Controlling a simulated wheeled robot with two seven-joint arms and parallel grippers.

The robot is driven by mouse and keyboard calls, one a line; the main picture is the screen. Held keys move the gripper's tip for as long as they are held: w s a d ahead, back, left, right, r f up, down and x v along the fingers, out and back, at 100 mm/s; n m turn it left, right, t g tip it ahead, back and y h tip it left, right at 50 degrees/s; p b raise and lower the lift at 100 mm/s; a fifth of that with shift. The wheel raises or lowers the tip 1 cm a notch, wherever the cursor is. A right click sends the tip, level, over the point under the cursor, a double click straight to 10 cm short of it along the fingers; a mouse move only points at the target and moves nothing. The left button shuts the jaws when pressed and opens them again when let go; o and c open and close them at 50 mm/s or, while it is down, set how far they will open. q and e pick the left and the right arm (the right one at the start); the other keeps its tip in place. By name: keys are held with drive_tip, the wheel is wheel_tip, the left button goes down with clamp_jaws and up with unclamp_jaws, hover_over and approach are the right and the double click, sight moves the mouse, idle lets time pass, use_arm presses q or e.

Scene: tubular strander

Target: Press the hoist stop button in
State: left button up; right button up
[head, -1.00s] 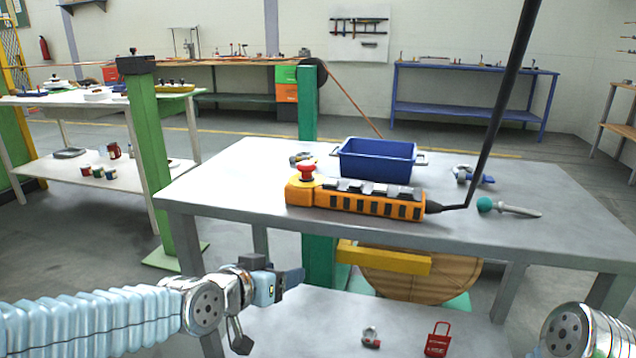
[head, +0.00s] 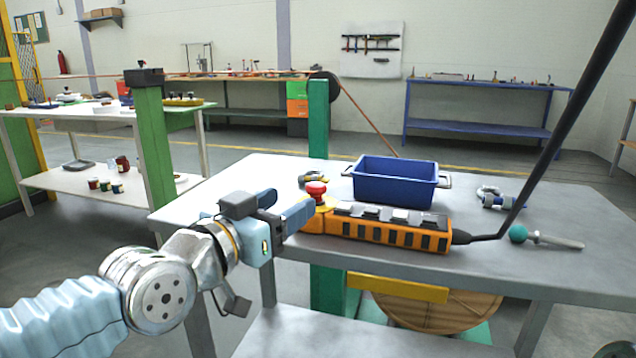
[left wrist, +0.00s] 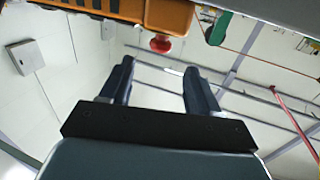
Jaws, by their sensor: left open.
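The orange hoist pendant (head: 385,231) lies on the grey table with dark buttons along its top. Its red mushroom stop button (head: 316,189) stands at its left end. My left gripper (head: 297,212) is at the table's front left edge, close to that end of the pendant, and hides part of it. In the left wrist view the red button (left wrist: 161,43) shows beyond the two parted fingers (left wrist: 155,75), between them and a little above the tips. The fingers hold nothing. I cannot tell any contact with the button. My right gripper is not in view.
A blue bin (head: 395,181) stands behind the pendant. A black cable (head: 560,120) rises from the pendant's right end. A shackle (head: 490,197) and a teal-knobbed tool (head: 545,238) lie at the right. A green post (head: 318,120) stands behind the table.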

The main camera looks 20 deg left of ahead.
sight(310, 190)
use_arm(q)
drive_tip(key=p+x, duration=0.1)
drive_tip(key=x, duration=0.8)
drive_tip(key=shift+p, duration=0.3)
drive_tip(key=shift+c, duration=0.2)
